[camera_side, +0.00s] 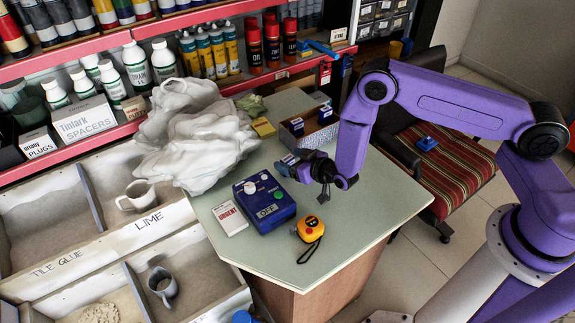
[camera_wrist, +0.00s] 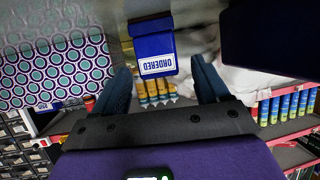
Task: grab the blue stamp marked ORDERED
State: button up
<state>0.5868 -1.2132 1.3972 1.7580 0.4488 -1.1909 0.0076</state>
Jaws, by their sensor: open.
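The blue stamp (camera_wrist: 153,45) marked ORDERED shows in the wrist view, its white label upside down in the picture. It is ahead of my gripper (camera_wrist: 163,80), in line with the gap between the two dark blue fingers. The fingers are open, with a visible gap on each side of the label; I see no grip on the stamp. In the side view my gripper (camera_side: 298,163) is low over the back middle of the table, pointing left. Blue shapes crowd its tips there, and I cannot clearly tell stamp from fingers.
A blue box marked OFF (camera_side: 268,203), a white URGENT card (camera_side: 230,218) and a yellow tape measure (camera_side: 311,230) lie in front. A patterned box (camera_wrist: 55,68) stands close by; a crumpled pale bag (camera_side: 195,140) is behind left. The table's right front (camera_side: 375,205) is clear.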

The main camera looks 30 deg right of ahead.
jog(key=shift+w+f, duration=0.1)
jog(key=shift+w, duration=0.15)
jog(key=shift+c, duration=0.3)
jog(key=c, duration=1)
jog(key=shift+c, duration=0.4)
jog(key=shift+r, duration=0.2)
